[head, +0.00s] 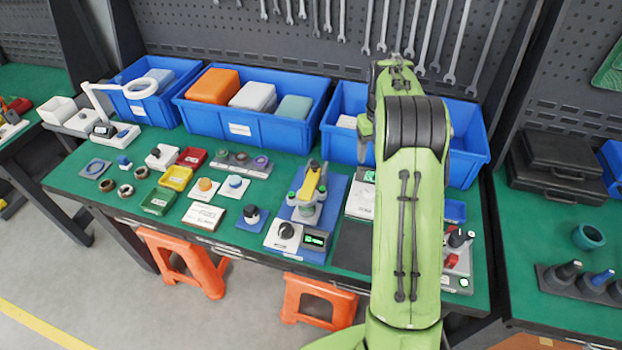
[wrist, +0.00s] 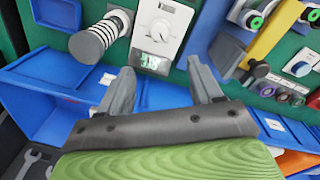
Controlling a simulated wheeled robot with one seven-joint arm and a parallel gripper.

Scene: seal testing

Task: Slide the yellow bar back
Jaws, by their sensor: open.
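The yellow bar (head: 313,181) sits on a blue-based test fixture near the middle of the green bench, slanting from front to back in the head view. In the wrist view the yellow bar (wrist: 265,42) is at the upper right, partly cut off by the frame edge. My gripper (wrist: 162,72) is open, with nothing between its fingers. It is to the right of the bar in the head view, where my arm hides most of it. The fingers are apart from the bar.
A white dial unit with a green display (wrist: 162,30) lies ahead of my fingers, next to a coil-wrapped grey cylinder (wrist: 98,38). Blue bins (head: 256,112) line the bench's back. A black knob unit (head: 288,232) stands in front of the fixture.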

